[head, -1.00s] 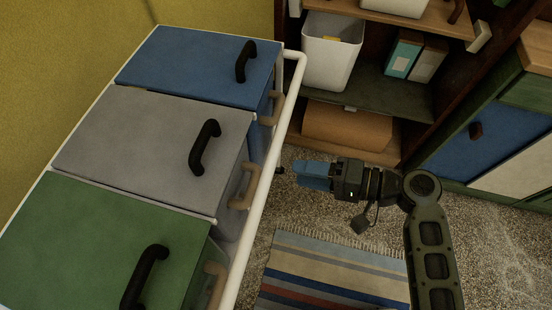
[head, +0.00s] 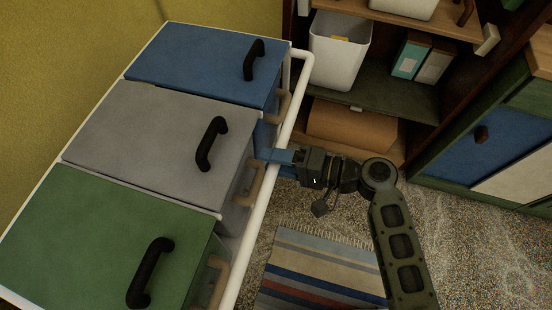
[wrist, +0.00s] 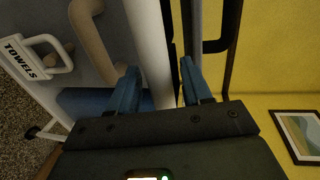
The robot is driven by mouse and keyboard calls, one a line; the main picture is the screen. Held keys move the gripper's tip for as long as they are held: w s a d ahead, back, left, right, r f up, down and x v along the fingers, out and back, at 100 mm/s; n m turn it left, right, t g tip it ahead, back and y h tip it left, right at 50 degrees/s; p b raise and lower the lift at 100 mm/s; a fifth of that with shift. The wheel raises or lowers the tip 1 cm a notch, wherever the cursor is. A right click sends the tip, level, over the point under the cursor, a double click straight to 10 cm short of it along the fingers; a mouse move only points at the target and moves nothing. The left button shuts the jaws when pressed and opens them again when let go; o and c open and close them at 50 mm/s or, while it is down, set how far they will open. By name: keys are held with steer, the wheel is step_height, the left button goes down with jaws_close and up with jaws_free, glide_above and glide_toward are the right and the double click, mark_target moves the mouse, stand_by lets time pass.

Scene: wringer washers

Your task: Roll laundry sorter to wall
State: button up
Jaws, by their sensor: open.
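The laundry sorter has three lidded bins in a white frame: blue (head: 205,62), grey (head: 150,135) and green (head: 100,235). Each lid has a black handle, and tan handles show on the bin fronts. A white rail (head: 286,125) runs along the sorter's right side. My gripper (head: 272,157) is at this rail, between the blue and grey bins' tan handles. In the wrist view, the open blue fingers (wrist: 158,82) stand on either side of the white rail (wrist: 150,45). I cannot tell whether either finger touches it.
A yellow wall (head: 70,70) stands left of the sorter. A shelf unit (head: 385,95) with a white bin (head: 338,55) is beyond the sorter's far end. A striped rug (head: 320,265) lies right of the sorter. A blue-and-green cabinet (head: 490,150) stands at right.

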steer(key=shift+c, duration=0.3)
jaws_close()
steer(key=shift+a+r+b+x, duration=0.2)
steer(key=shift+r+b+x, duration=1.15)
steer(key=shift+x, duration=3.6)
steer(key=shift+a+r+b+x, duration=0.15)
steer(key=shift+r+b+x, duration=0.45)
steer(key=shift+b+x, duration=2.95)
steer(key=shift+a+r+b+x, duration=0.25)
steer(key=shift+r+x, duration=0.7)
steer(key=shift+x, duration=5.4)
steer(key=shift+w+r, duration=0.1)
steer(key=shift+w, duration=0.05)
steer(key=shift+c, duration=0.2)
jaws_free()
steer(key=shift+a, duration=0.1)
steer(key=shift+o, duration=0.5)
